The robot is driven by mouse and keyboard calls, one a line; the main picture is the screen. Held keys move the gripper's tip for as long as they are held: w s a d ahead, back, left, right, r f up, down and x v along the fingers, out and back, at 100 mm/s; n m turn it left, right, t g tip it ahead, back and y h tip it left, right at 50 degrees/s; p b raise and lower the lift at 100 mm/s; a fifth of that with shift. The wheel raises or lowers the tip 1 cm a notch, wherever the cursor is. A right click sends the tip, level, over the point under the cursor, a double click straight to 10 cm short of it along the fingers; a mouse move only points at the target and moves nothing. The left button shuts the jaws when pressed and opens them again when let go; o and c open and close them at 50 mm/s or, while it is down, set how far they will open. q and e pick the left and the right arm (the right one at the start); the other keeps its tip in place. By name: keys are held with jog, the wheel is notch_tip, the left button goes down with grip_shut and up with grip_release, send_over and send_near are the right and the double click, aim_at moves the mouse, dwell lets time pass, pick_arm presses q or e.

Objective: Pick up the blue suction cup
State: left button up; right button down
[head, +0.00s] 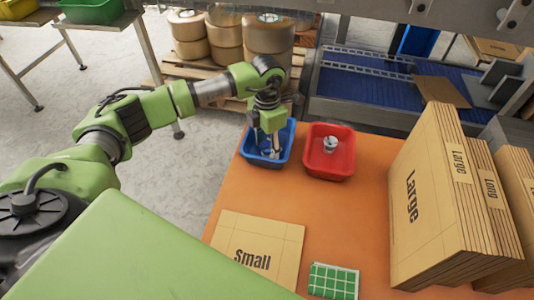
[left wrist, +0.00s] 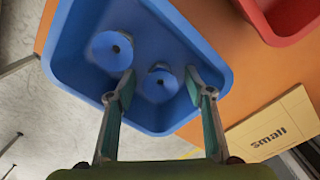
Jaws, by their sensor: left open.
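My left gripper (head: 268,150) points down into the blue bin (head: 285,140) at the far left of the orange table. In the left wrist view the gripper (left wrist: 159,87) is open, with its two fingers apart. A blue suction cup (left wrist: 160,83) with a dark centre hole lies between the fingertips; I cannot tell whether they touch it. A second, wider blue suction cup (left wrist: 112,50) lies beyond the left finger, on the bin floor. In the head view the cups are mostly hidden by the gripper. My right gripper is not in view.
A red bin (head: 342,172) stands just right of the blue bin, holding a pale grey suction cup (head: 331,144). Flat Small cartons (head: 258,240) and a green checked item (head: 333,281) lie nearer. Large cartons (head: 430,200) stand at the right. The middle of the table is clear.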

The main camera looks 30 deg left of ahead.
pick_arm(q)
jog(key=shift+r, duration=0.1)
jog(key=c, duration=1.1)
jog(key=shift+o, duration=0.2)
